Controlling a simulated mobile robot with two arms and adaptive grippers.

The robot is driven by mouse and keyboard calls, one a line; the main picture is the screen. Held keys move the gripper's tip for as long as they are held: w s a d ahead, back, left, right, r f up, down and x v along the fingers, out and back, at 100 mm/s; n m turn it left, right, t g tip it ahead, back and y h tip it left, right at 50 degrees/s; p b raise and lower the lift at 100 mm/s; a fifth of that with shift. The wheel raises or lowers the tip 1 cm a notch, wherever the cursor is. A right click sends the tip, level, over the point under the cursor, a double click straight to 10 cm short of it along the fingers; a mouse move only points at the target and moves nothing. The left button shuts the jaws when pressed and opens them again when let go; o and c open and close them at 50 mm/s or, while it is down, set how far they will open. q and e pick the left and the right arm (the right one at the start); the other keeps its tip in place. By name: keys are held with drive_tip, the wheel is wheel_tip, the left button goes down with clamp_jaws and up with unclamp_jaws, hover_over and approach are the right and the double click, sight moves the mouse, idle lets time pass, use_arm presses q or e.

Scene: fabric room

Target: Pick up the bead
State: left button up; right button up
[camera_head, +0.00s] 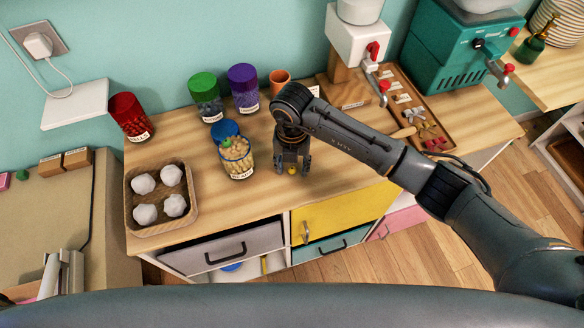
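A small yellow bead (292,171) shows low between the fingertips of my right gripper, near the front edge of the wooden counter. My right gripper (292,168) points down, with its two fingers apart on either side of the bead and gaps visible beside it. Whether the bead rests on the counter is hard to tell. A clear jar (237,162) full of pale yellow beads stands just left of the gripper, with a blue lid (225,130) behind it. My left gripper is not in view.
A wicker tray (133,211) with several white lumps lies at the left of the counter (345,150). Red (130,117), green (206,97) and purple (243,88) jars and an orange cup (279,80) stand behind.

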drive_tip(key=c, duration=0.7)
drive_tip(key=shift+c, duration=0.2)
